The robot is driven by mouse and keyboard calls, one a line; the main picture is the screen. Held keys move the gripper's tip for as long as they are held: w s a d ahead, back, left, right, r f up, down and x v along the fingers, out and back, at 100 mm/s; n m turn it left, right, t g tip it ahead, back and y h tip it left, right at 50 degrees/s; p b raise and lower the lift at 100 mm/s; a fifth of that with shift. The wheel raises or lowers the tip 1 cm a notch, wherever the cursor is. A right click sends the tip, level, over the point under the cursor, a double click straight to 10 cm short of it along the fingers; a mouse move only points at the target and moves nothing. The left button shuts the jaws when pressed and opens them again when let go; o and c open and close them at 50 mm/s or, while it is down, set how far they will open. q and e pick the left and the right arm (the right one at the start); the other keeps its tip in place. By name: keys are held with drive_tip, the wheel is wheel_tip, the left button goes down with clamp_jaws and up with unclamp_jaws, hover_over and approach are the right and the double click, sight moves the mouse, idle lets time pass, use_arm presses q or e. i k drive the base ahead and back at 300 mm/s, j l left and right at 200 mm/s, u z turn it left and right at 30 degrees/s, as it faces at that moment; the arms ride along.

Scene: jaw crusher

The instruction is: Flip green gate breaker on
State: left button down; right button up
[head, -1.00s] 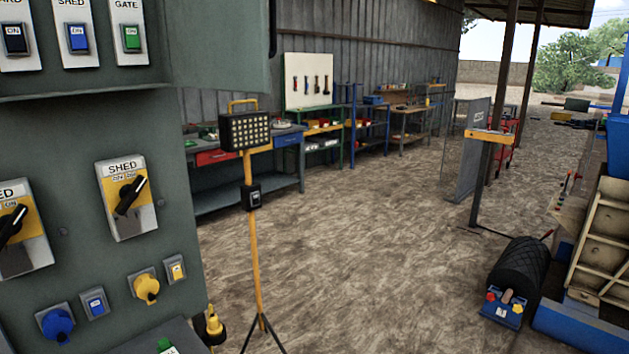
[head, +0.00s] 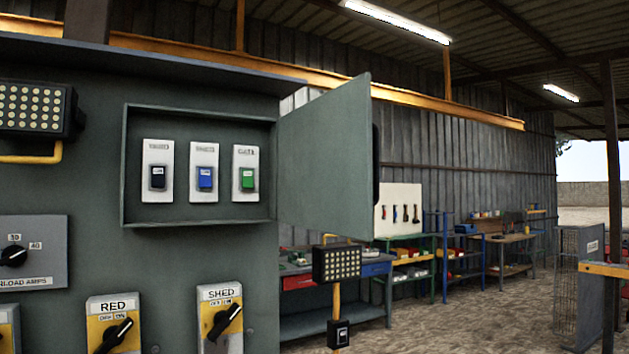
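The green gate breaker (head: 248,180) is the rightmost of three breakers in an open recessed box on the grey panel. It has a white plate with a small label at the top and a green rocker below the middle. The blue breaker (head: 205,178) is beside it on the left, and the black breaker (head: 158,177) is left of that. The switch positions are too small to read with certainty. The box door (head: 325,158) stands open to the right. Neither of my grippers is in view.
Below the box are the RED rotary switch (head: 116,334) and the SHED rotary switch (head: 222,318). An overload dial (head: 14,256) and a lamp (head: 38,108) are at the left. A work light (head: 336,264) stands beyond the panel. Open floor lies to the right.

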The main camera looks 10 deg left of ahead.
sight(246, 176)
drive_tip(key=i+l+u, duration=0.1)
drive_tip(key=u, duration=0.4)
drive_tip(key=i+l+u, duration=0.15)
drive_tip(key=u, duration=0.3)
drive_tip(key=i+l+u, duration=0.1)
drive_tip(key=l+u, duration=0.15)
drive_tip(key=u, duration=0.25)
drive_tip(key=i+l+u, duration=0.15)
drive_tip(key=l, duration=0.55)
drive_tip(key=i+l+u, duration=0.2)
drive_tip(key=l, duration=0.45)
drive_tip(key=l+u, duration=0.15)
drive_tip(key=l, duration=0.55)
drive_tip(key=k+j, duration=0.1)
drive_tip(key=j, duration=0.25)
drive_tip(key=k+j, duration=0.1)
drive_tip(key=j, duration=0.2)
